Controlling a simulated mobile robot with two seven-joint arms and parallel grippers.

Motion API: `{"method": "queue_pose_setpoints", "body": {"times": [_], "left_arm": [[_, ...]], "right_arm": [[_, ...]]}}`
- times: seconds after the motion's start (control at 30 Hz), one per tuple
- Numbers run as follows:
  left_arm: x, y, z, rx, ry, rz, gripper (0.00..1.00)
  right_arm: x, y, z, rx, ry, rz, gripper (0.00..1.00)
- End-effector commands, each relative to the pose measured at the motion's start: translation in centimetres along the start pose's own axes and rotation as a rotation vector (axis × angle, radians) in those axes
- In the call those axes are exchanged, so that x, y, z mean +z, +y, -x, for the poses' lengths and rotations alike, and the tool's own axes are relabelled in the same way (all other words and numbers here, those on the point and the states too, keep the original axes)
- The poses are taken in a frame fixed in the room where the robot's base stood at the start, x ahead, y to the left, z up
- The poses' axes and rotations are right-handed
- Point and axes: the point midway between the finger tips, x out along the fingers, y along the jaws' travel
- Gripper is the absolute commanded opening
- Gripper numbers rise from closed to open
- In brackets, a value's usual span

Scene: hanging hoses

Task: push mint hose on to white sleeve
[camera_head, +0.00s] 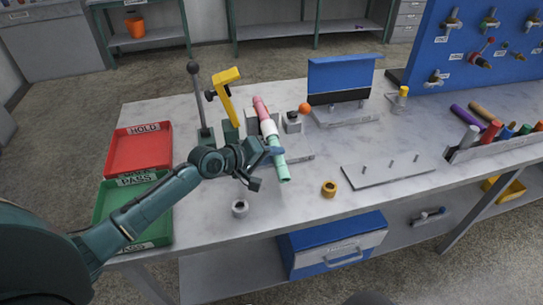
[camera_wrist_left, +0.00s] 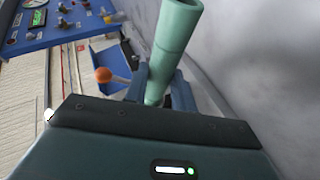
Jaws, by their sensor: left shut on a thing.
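The mint hose (camera_head: 281,168) is gripped in my left gripper (camera_head: 272,151) above the bench. Its lower end sticks out past the fingers towards the front. The white sleeve (camera_head: 268,128) is just beyond its far end, in line with it, with a pink hose (camera_head: 260,106) on the sleeve's other side. The mint hose's far end meets or nearly meets the sleeve; the gripper partly hides this, so I cannot tell whether it is on it. In the left wrist view the mint hose (camera_wrist_left: 176,42) rises from between the jaws. My right gripper is not in view.
Red (camera_head: 140,149) and green (camera_head: 112,205) trays lie at the left. A yellow-topped stand (camera_head: 226,93) and a black-knobbed post (camera_head: 198,95) are close behind my arm. A pegged plate (camera_head: 389,169) and a brass ring (camera_head: 329,188) lie right.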

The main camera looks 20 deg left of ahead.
Motion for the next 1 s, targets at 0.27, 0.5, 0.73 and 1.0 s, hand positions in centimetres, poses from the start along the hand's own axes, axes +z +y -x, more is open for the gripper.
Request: {"method": "queue_pose_setpoints", "body": {"times": [0.27, 0.5, 0.73, 1.0], "left_arm": [[-0.61, 0.18, 0.08, 0.004, 0.012, -0.003, 0.27], [-0.46, 0.14, 0.05, 0.003, 0.009, -0.002, 0.46], [-0.33, 0.08, 0.03, 0.002, 0.006, -0.001, 0.51], [-0.29, 0.08, 0.02, 0.002, 0.005, -0.001, 0.51]], "right_arm": [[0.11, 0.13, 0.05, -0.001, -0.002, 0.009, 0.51], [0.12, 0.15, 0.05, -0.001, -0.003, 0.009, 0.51], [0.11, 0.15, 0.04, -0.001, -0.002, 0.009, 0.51], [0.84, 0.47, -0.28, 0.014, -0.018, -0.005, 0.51]]}}
